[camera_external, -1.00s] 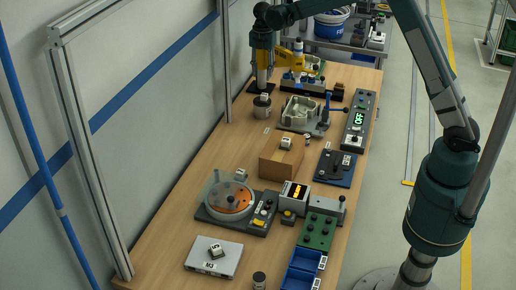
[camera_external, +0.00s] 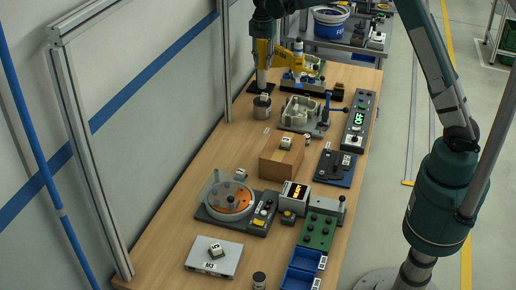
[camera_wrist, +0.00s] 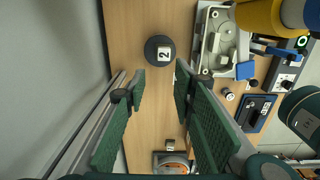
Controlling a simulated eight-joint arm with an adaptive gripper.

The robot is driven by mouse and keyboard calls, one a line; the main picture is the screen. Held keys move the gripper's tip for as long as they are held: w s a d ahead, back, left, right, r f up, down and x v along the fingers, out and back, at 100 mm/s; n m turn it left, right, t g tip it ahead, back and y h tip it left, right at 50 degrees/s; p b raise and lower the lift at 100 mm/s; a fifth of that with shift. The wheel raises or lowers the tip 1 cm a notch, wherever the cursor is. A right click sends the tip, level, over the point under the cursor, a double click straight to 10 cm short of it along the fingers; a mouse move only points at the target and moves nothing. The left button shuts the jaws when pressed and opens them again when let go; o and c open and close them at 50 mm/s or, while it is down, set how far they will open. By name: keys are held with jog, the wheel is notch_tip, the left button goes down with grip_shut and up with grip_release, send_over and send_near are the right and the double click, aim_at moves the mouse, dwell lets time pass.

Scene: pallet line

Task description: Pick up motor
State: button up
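A short grey cylinder (camera_external: 262,109) with a pale label on top stands near the left edge of the table. In the wrist view it seems to be the dark round thing (camera_wrist: 153,56) labelled 2. I take it for the motor, but cannot be sure. My gripper (camera_wrist: 158,90) is open and empty, pointing down with its two green-padded fingers spread. The round thing shows beyond the fingertips, apart from them, a little above the middle of the gap in the wrist picture. In the external view the fingers cannot be made out clearly.
A grey housing on a tray (camera_external: 300,114) and a yellow device (camera_wrist: 262,16) stand close to the right. A cardboard box (camera_external: 279,167), a turntable unit (camera_external: 233,215) and blue bins (camera_external: 301,270) lie nearer the front. The wall runs along the left. Bare wood surrounds the cylinder's front side.

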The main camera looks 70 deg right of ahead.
jog(key=s+a+n+t+h+b, duration=0.45)
jog(key=s+a+b, duration=0.65)
jog(key=s, duration=0.5)
jog(key=s+a+n+t+h+b, duration=0.3)
jog(key=s+a+h+b, duration=0.4)
jog(key=s+a, duration=0.65)
jog(key=b, duration=0.1)
send_near(308, 137)
jog(key=shift+w+d+f+y, duration=0.25)
jog(key=shift+w+d+y, duration=0.15)
jog(key=shift+d, duration=0.35)
jog(key=shift+d, duration=0.1)
dwell(0.5)
jog(key=shift+b+x, duration=0.45)
jog(key=shift+x, duration=0.8)
jog(key=shift+w, duration=0.1)
jog(key=shift+b+x, duration=0.8)
jog(key=shift+x, duration=1.7)
jog(key=shift+r, duration=0.1)
jog(key=shift+c, duration=0.2)
